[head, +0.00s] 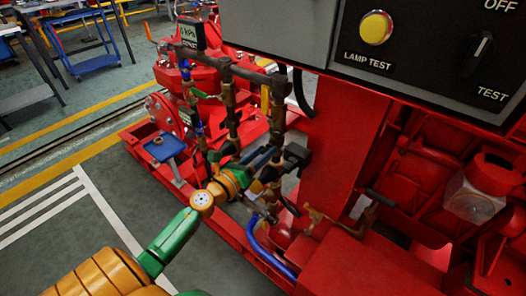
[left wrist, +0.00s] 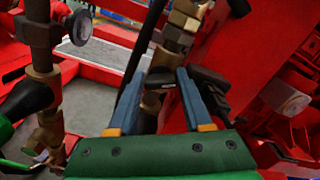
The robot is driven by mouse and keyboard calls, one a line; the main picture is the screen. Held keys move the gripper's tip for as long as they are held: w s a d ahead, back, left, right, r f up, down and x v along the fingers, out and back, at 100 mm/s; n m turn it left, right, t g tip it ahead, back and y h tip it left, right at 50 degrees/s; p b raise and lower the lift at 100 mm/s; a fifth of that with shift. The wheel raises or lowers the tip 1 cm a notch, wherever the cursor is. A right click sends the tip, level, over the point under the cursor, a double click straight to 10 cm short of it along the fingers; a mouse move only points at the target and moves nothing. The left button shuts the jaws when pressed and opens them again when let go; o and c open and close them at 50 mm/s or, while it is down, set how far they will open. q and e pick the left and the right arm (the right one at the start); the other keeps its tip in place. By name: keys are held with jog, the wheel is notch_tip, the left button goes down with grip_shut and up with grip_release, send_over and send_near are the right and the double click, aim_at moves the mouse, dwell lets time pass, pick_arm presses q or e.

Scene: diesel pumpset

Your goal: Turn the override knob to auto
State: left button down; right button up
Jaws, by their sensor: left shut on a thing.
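A black block-like knob (head: 297,155) sits on the brass pipework in front of the red pumpset. It also shows in the left wrist view (left wrist: 208,78). My left gripper (head: 272,156) reaches in from the lower left, its blue fingers at this knob. In the left wrist view my left gripper (left wrist: 172,82) has its fingertips drawn in on the near end of the black knob, shut on it. No label or auto mark is readable on the knob. A separate black selector (head: 481,52) is on the panel at the upper right, near OFF and TEST. My right gripper is out of view.
Brass pipes and valves (head: 230,105) stand close around my left gripper. A control panel (head: 420,60) with a yellow lamp-test button (head: 376,27) overhangs at the upper right. A blue hose (head: 268,247) runs below. Open floor lies to the left, with a blue trolley (head: 92,62) beyond.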

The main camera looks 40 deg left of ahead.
pick_arm(q)
jog(key=n+p, duration=0.1)
jog(key=n, duration=0.5)
jog(key=shift+a+p, duration=0.1)
jog(key=shift+p, duration=0.2)
jog(key=shift+f+n+p, duration=0.2)
jog(key=shift+n+p, duration=0.6)
jog(key=shift+n, duration=2.2)
jog(key=shift+c, duration=1.6)
grip_release()
jog(key=s, duration=0.7)
jog(key=shift+a, duration=0.3)
